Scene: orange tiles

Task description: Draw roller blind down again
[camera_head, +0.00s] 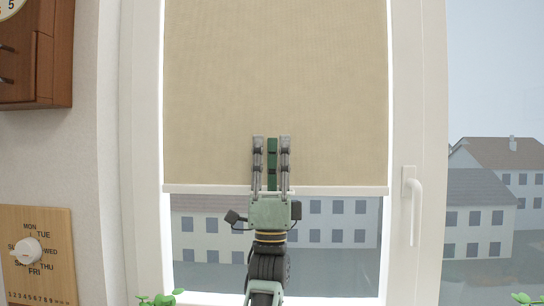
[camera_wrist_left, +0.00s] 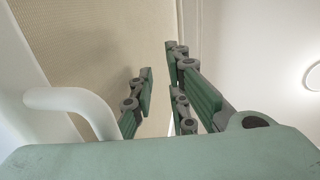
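The beige roller blind (camera_head: 220,90) hangs over the upper part of the window, and its pale bottom bar (camera_head: 345,190) crosses the lower part of the glass. The blind also fills the upper left of the left wrist view (camera_wrist_left: 100,45). My left gripper (camera_head: 271,140) points upward in front of the blind near its bottom bar. Its green-padded fingers (camera_wrist_left: 158,88) stand apart with nothing visible between them. The gripper hides a short part of the bar, and I cannot tell whether it touches the blind. My right gripper is not in view.
The window handle (camera_head: 412,200) is on the frame right of the blind. Plants (camera_head: 158,299) stand low at the sill. A white curved bar (camera_wrist_left: 75,100) shows left in the wrist view.

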